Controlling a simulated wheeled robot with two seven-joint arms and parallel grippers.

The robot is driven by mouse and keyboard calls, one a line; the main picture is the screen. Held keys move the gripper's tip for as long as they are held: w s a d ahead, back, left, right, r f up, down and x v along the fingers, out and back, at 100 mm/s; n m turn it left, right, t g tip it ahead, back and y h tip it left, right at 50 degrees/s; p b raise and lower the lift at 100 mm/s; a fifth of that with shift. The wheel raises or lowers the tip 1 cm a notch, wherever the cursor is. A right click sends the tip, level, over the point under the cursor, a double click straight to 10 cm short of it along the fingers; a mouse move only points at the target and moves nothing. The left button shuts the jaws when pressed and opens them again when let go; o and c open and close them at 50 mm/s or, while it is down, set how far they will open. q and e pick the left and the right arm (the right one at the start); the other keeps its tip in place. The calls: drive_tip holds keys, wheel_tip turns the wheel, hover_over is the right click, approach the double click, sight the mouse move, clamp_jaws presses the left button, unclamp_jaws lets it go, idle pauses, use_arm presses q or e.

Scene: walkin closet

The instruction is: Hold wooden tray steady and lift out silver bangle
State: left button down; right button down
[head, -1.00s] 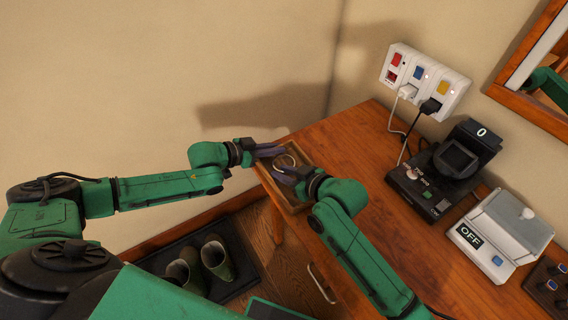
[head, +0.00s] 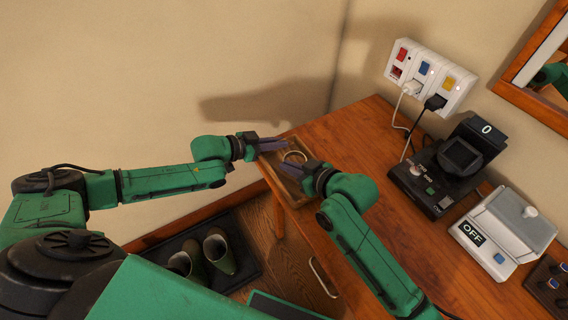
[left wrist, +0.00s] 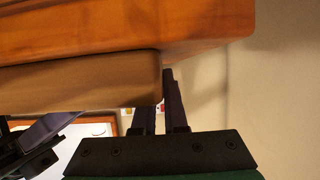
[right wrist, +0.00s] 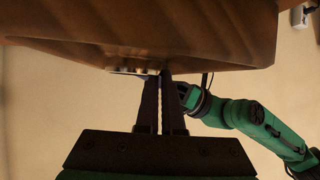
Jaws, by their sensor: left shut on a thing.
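The wooden tray (head: 273,182), shallow with raised walls, sits on the table's left end in the head view. The silver bangle (head: 285,154), a thin ring, is in the tray between my grippers; a curved part of it also shows in the right wrist view (right wrist: 128,71). My left gripper (head: 285,145) is shut on the tray's wall at the far left. My right gripper (head: 303,168) points into the tray at the bangle's near right side. Its fingers (right wrist: 161,75) are close together; whether they grip the bangle is unclear.
A socket strip (head: 431,76) with plugged cables is on the wall. Green boots (head: 218,252) stand on the floor below.

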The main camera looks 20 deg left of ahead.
use_arm(q)
drive_tip(key=c, duration=0.9)
unclamp_jaws()
use_arm(e)
drive_tip(key=v, duration=1.2)
drive_tip(key=shift+s+d, duration=0.25)
drive_tip(key=shift+d, duration=0.1)
use_arm(q)
drive_tip(key=shift+a, duration=0.1)
drive_tip(key=v, duration=1.2)
